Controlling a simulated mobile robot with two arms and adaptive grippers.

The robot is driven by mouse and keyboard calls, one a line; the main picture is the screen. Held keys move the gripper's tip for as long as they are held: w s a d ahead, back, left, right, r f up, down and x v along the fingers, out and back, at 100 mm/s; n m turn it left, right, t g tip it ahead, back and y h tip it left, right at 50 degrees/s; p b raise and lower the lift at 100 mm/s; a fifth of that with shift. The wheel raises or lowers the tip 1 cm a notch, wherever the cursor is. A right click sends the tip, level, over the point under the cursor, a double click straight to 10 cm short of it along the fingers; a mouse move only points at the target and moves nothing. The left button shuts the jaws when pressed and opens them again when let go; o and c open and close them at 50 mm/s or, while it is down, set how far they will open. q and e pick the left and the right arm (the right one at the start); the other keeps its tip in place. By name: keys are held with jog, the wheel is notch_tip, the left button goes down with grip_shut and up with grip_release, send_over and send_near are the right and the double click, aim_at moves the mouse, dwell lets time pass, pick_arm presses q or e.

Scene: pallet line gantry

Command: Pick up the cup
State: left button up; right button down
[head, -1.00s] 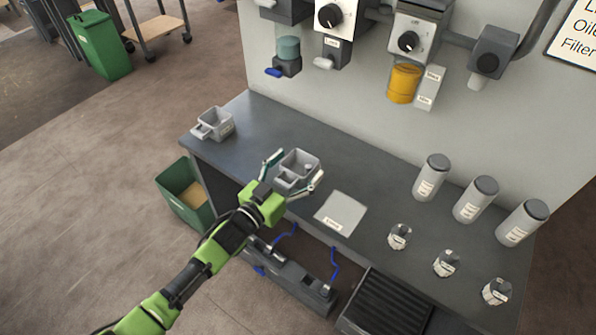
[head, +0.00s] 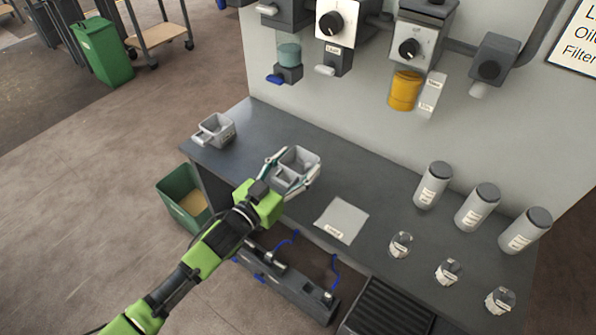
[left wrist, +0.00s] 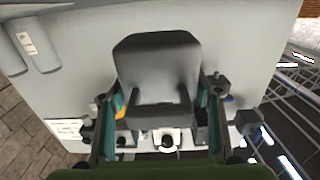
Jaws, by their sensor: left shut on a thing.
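A grey square-sided cup (head: 299,158) with an open top is at the middle of the dark counter. My left gripper (head: 293,167) has one finger on each side of it and is shut on it. In the left wrist view the cup (left wrist: 158,68) fills the middle, between the two fingers (left wrist: 157,115). I cannot tell whether its base touches the counter. A second, similar grey cup (head: 216,129) stands at the counter's left end. My right gripper is not in view.
A flat light plate (head: 341,220) lies right of the held cup. Several small jars (head: 448,271) and grey lidded canisters (head: 477,206) stand at the right. Dispensers (head: 410,48) hang on the wall above. A green bin (head: 183,195) is beside the counter's left end.

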pick_arm(q)
jog(key=s+a+r+y+b, duration=0.1)
jog(key=s+a+r, duration=0.5)
jog(key=s+r, duration=0.5)
jog(key=s+a+f+n+t+y, duration=0.2)
jog(key=s+a+n+t+y, duration=0.15)
jog(key=a+n+y, duration=0.55)
jog(key=s+a+f+m, duration=0.1)
jog(key=s+a+f, duration=0.1)
jog(key=s, duration=0.6)
jog(key=shift+s+a+f+m+y, duration=0.3)
jog(key=shift+a+m, duration=0.1)
jog(key=shift+a, duration=0.35)
jog(key=w+d+r+m+g+h, duration=0.2)
jog(key=w+d+m+g+h, duration=0.1)
jog(key=w+d+m+h, duration=0.4)
jog(key=shift+w+d+h, duration=1.8)
jog(key=shift+w+d, duration=0.3)
jog(key=shift+d, duration=0.85)
jog(key=shift+r+g, duration=0.15)
jog(key=shift+g, duration=0.1)
